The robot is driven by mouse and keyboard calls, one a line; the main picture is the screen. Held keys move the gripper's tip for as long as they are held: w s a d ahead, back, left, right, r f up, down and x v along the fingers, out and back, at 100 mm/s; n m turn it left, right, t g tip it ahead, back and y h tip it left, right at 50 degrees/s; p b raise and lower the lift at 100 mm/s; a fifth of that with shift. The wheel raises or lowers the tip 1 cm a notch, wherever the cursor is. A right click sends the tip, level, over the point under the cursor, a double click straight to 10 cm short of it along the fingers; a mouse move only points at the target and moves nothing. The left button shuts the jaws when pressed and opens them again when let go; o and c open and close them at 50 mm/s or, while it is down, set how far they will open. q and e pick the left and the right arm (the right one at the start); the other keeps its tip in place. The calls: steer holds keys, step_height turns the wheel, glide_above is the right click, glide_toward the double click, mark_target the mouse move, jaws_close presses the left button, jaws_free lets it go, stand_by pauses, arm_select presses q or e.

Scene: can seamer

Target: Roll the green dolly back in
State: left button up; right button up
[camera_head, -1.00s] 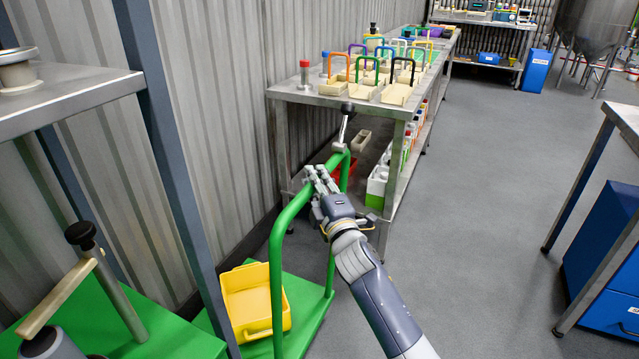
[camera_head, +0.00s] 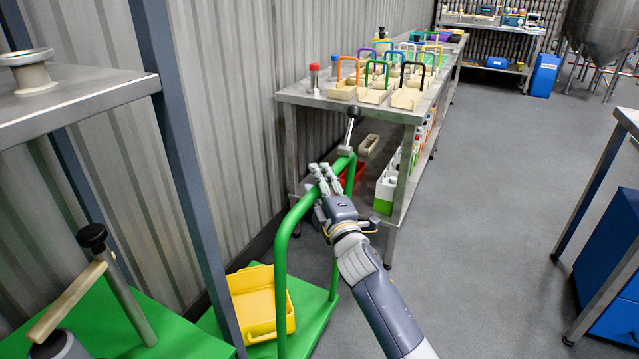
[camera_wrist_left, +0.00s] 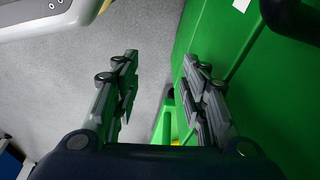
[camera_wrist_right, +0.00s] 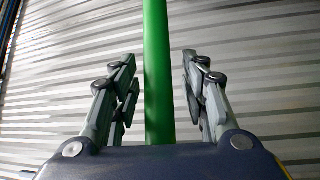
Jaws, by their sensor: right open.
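The green dolly has an upright tubular handle (camera_head: 281,290) and a low green deck (camera_head: 313,312) in the head view. My right gripper (camera_head: 326,180) is at the top bar of the handle. In the right wrist view its fingers (camera_wrist_right: 155,95) are apart, with the green bar (camera_wrist_right: 158,70) showing between them; contact cannot be told. My left gripper is not seen in the head view. In the left wrist view its fingers (camera_wrist_left: 160,95) are apart with nothing held, beside a large green surface (camera_wrist_left: 235,80).
A yellow bin (camera_head: 262,305) sits on the dolly deck. A steel bench (camera_head: 330,103) with handled trays stands beyond the handle. A grey post (camera_head: 185,150) and steel shelf (camera_head: 80,92) stand at left. A green platform (camera_head: 150,335) lies lower left. Open floor (camera_head: 480,230) lies right.

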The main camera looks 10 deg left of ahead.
steer(key=shift+s+d, duration=0.15)
steer(key=shift+s+d+f, duration=0.1)
steer(key=shift+s+d, duration=0.05)
steer(key=shift+s, duration=0.05)
steer(key=v, duration=1.1)
steer(key=shift+s, duration=0.1)
